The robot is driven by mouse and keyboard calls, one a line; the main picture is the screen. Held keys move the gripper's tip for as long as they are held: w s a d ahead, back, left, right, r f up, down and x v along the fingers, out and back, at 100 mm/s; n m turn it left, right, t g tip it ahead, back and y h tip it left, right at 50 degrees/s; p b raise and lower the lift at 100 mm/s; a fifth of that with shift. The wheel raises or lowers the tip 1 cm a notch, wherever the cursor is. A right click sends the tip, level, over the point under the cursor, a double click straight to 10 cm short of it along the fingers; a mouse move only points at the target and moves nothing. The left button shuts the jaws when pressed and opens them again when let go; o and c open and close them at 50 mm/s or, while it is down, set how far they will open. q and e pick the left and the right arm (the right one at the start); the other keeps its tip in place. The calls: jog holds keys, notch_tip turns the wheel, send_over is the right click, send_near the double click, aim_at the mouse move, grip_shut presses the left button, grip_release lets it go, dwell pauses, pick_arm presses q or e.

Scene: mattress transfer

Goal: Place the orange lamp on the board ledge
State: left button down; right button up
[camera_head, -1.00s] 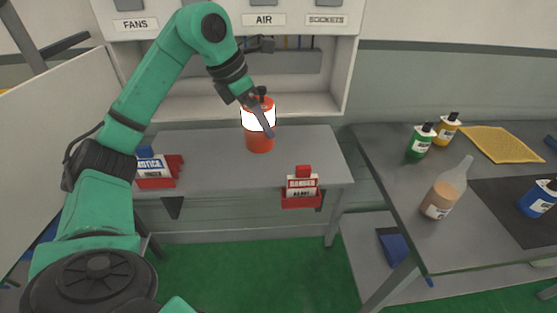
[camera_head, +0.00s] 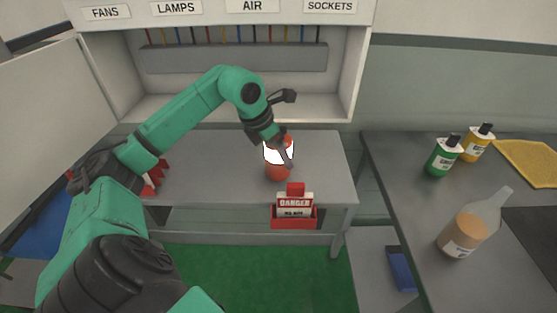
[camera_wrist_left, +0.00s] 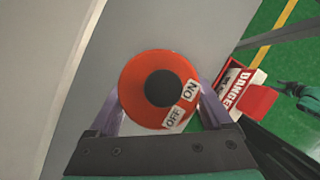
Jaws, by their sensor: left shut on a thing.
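The orange lamp (camera_head: 279,171) is a short orange cylinder with a bright white band, held upright over the grey bench. In the left wrist view its round orange end (camera_wrist_left: 132,82) shows a black centre and ON and OFF labels. My left gripper (camera_head: 284,152) is shut on the lamp, with one finger (camera_wrist_left: 212,103) on each side of it. I cannot tell whether the lamp's bottom touches the bench. The board's pale ledge (camera_head: 215,106) runs behind the bench, under the labels FANS, LAMPS, AIR and SOCKETS.
The grey bench top (camera_head: 225,180) is clear around the lamp. A red DANGER sign holder (camera_head: 293,215) hangs at its front edge. Another red holder (camera_head: 160,172) is partly hidden by my arm. A right-hand table carries bottles (camera_head: 443,157) and a yellow mat (camera_head: 530,163).

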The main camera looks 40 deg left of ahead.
pick_arm(q)
jog(key=shift+s+f, duration=0.2)
jog(key=shift+f, duration=0.65)
jog(key=shift+c, duration=1)
grip_release()
jog(key=shift+f, duration=0.2)
jog(key=shift+o, duration=1)
jog(key=v, duration=1.2)
jog(key=shift+r+b, duration=0.2)
jog(key=shift+b, duration=0.2)
pick_arm(e)
jog(key=shift+s+f, duration=0.35)
jog(key=shift+s, duration=0.15)
